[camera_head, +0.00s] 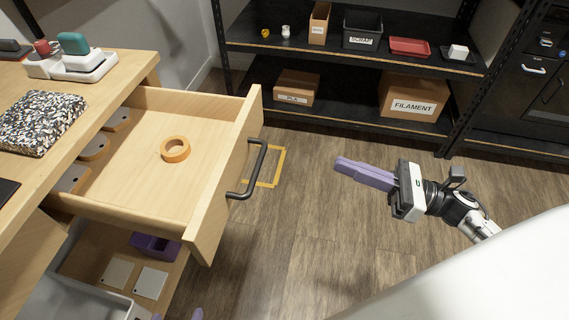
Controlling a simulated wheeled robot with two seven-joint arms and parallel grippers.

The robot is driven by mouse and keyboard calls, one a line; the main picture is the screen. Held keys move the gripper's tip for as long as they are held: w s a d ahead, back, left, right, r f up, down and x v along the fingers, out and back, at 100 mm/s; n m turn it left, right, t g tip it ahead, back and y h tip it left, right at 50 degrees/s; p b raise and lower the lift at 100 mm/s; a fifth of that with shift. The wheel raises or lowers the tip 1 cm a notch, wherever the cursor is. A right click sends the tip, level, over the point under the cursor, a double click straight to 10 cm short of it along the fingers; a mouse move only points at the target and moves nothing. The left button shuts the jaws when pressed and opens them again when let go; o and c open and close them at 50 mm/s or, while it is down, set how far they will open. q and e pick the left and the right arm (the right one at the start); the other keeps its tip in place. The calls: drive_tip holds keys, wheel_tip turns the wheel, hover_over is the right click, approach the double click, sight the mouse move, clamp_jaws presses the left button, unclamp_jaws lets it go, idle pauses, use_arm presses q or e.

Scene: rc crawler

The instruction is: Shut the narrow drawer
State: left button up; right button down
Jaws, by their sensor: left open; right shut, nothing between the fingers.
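A light wooden drawer (225,180) is pulled far out of the workbench at the left, with a black bar handle (250,170) on its front. An orange ring, like a tape roll (175,149), lies inside it, and grey rounded pieces (92,148) sit along its inner left side. My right gripper (340,166) has purple fingers shut and empty, over the floor to the right of the handle and apart from it. My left gripper (178,315) shows only as purple fingertips at the bottom edge, below the drawer front; it is open, the rest out of frame.
Under the drawer, a lower wooden level (98,247) holds a purple bin (154,246) and pale square plates. A black shelf rack (350,57) with boxes stands at the back. Wooden floor (310,225) is clear right of the drawer.

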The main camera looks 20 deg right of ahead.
drive_tip(key=w+a+r+n+g, duration=0.1)
drive_tip(key=w+a, duration=0.2)
drive_tip(key=a, duration=0.2)
drive_tip(key=w+a+r+n+y+p, duration=0.1)
drive_tip(key=w+a+n, duration=0.1)
drive_tip(key=a, duration=0.4)
drive_tip(key=shift+w+a+r+n+g+p, duration=0.2)
drive_tip(key=shift+w+r+n+g+p, duration=0.15)
drive_tip(key=shift+w, duration=0.4)
